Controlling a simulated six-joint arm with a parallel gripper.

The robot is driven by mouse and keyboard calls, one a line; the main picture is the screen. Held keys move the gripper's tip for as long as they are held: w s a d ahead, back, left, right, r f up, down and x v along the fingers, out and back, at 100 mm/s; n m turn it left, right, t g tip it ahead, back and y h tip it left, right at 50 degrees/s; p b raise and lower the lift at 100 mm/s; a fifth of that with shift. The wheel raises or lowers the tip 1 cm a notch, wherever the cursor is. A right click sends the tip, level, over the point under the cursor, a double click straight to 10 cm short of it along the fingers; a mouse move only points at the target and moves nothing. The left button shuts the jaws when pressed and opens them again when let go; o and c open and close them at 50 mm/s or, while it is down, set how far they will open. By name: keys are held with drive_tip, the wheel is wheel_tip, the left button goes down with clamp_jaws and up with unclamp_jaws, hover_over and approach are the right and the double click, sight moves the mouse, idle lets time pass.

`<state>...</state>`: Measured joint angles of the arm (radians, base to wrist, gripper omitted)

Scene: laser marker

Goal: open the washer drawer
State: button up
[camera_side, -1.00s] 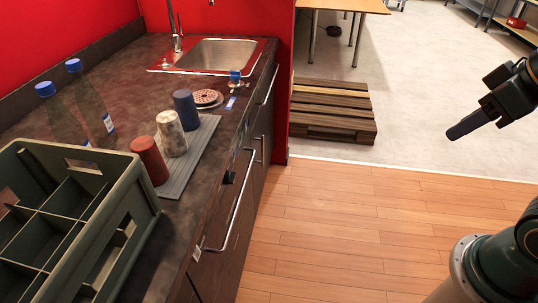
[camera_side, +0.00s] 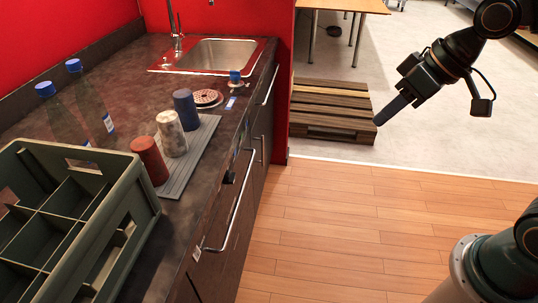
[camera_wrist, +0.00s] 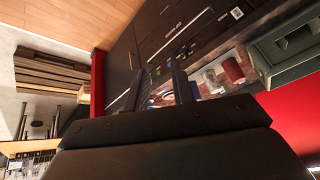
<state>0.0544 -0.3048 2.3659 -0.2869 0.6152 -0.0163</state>
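The washer drawer (camera_side: 220,225) is a dark front under the counter's edge with a long silver bar handle (camera_side: 239,200). It looks shut, flush with the fronts beside it. In the wrist view, dark fronts (camera_wrist: 160,20) and a silver bar handle (camera_wrist: 184,33) show ahead, upper middle. My gripper (camera_side: 382,119) is in the air over the floor, well right of the handle and touching nothing. In the side view its fingers overlap into one dark bar; in the wrist view the two fingers (camera_wrist: 162,78) stand apart with nothing between them.
The counter (camera_side: 110,85) holds a green crate (camera_side: 130,220), blue-capped bottles, and red, speckled and blue cups on a grey mat (camera_side: 200,160). A sink (camera_side: 215,53) is at the back. A wooden pallet (camera_side: 335,108) lies on the floor. The wooden floor before the drawer is clear.

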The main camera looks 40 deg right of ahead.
drive_tip(key=w+a+f+m+y, duration=0.1)
drive_tip(key=w+a+f+y, duration=0.3)
drive_tip(key=w+f, duration=0.45)
drive_tip(key=w+a+f+y, duration=0.3)
drive_tip(key=w+a+f, duration=0.1)
drive_tip(key=w+f, duration=0.4)
drive_tip(key=m+t+y, duration=0.2)
drive_tip(key=m+t, duration=0.4)
drive_tip(key=m, duration=0.4)
approach(242, 188)
drive_tip(key=v, duration=0.3)
drive_tip(key=shift+s+d, duration=0.25)
drive_tip(key=shift+s, duration=0.05)
drive_tip(key=shift+f+x, duration=0.1)
drive_tip(key=shift+x, duration=3.35)
drive_tip(key=shift+f+x, duration=0.15)
drive_tip(key=shift+x, duration=3.3)
drive_tip(key=shift+d, duration=0.1)
clamp_jaws()
